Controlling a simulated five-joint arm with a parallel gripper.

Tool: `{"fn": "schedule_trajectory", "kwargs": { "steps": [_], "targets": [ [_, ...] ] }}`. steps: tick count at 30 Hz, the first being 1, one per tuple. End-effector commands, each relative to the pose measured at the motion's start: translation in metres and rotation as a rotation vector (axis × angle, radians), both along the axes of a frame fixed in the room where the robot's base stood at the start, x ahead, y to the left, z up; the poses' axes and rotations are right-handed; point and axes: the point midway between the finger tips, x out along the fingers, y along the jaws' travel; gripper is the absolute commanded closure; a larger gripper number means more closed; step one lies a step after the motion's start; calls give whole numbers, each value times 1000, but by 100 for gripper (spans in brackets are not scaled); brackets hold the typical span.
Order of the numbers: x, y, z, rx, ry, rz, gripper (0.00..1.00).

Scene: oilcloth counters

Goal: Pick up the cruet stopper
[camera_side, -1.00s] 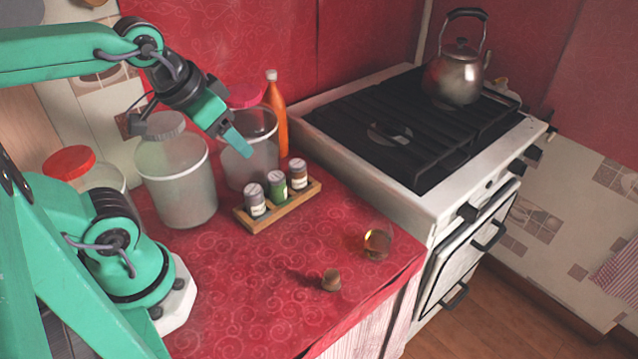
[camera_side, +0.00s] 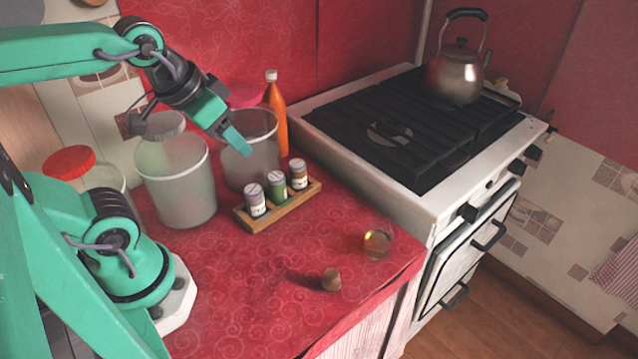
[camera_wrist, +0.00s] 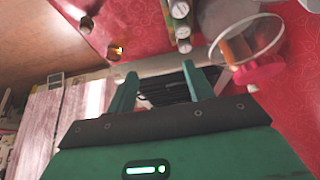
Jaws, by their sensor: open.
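Two small pieces lie near the front of the red counter. One is a brown, cork-like piece (camera_side: 331,280); the other is a clear amber, glass-like piece (camera_side: 377,243) to its upper right. I cannot tell for certain which is the cruet stopper. In the wrist view the brown piece (camera_wrist: 86,25) and the amber piece (camera_wrist: 115,50) show at the upper left, beyond the fingers. My gripper (camera_side: 237,142) is raised, up and left of both, near the clear canisters. In the wrist view my gripper (camera_wrist: 160,84) is open, with nothing between its fingers.
A wooden rack (camera_side: 280,207) with three small jars stands in mid-counter. Clear canisters (camera_side: 180,185) and an orange bottle (camera_side: 275,110) stand behind. The stove (camera_side: 390,130) with a kettle (camera_side: 454,75) is to the right. The counter around both small pieces is clear; its front edge is close.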

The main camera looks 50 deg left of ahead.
Motion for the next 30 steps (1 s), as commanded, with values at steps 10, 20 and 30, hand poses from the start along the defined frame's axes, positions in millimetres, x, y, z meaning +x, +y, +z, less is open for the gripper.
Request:
{"fn": "schedule_trajectory", "kwargs": {
  "steps": [10, 20, 30],
  "targets": [
    [5, -4, -2, -16, 17, 12, 48],
    [29, -34, -18, -99, 119, 96, 48],
    [53, -82, -49, -165, 256, 232, 48]
  ]
}}
